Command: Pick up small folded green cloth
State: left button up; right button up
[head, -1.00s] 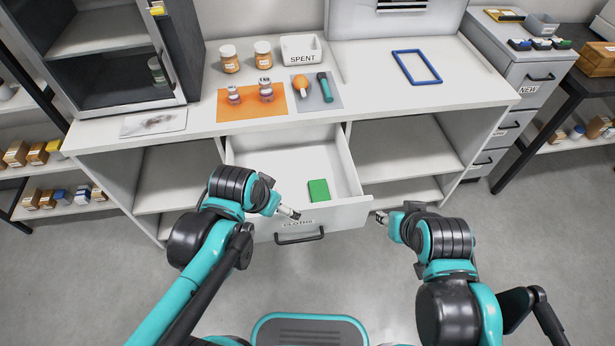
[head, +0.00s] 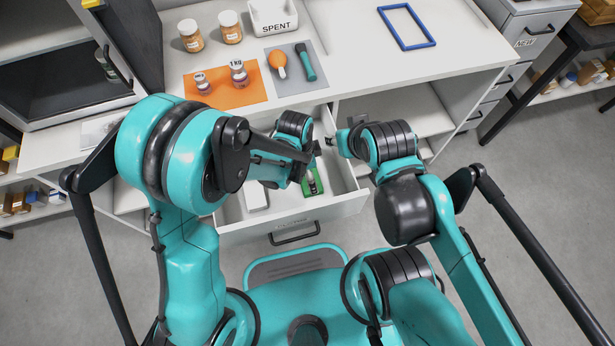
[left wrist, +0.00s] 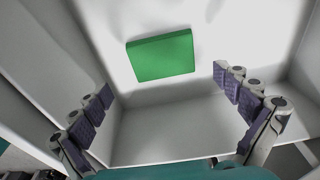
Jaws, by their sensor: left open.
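The small folded green cloth (head: 321,177) lies flat on the floor of the open white drawer (head: 340,205), partly hidden by my left gripper. It also shows in full in the left wrist view (left wrist: 160,56), near the top middle. My left gripper (head: 312,182) reaches down into the drawer over the cloth. In the left wrist view its fingers (left wrist: 162,86) are wide apart with nothing between them, and the cloth lies beyond the tips, not touched. My right gripper (head: 333,146) is above the drawer's right side; its jaws are too small to read.
The drawer's walls stand close around the left gripper. A white item (head: 257,196) lies at the drawer's left. The tabletop above holds an orange mat (head: 215,101), a grey mat (head: 290,87), jars, a SPENT bin (head: 272,18) and a blue frame (head: 404,45).

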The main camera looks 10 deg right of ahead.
pick_arm(q)
jog(key=f+b, duration=0.1)
jog(key=f, duration=0.1)
jog(key=f+b, duration=0.1)
jog(key=f, duration=0.1)
jog(key=f+b, duration=0.1)
jog(key=shift+w+d+f, duration=0.2)
jog(key=shift+d+f, duration=0.1)
jog(key=shift+f, duration=0.1)
jog(key=shift+r, duration=0.1)
jog(key=shift+c, duration=0.3)
jog(key=c, duration=0.7)
notch_tip(320, 180, up, 10)
jog(key=p, duration=0.4)
jog(key=shift+p, duration=0.35)
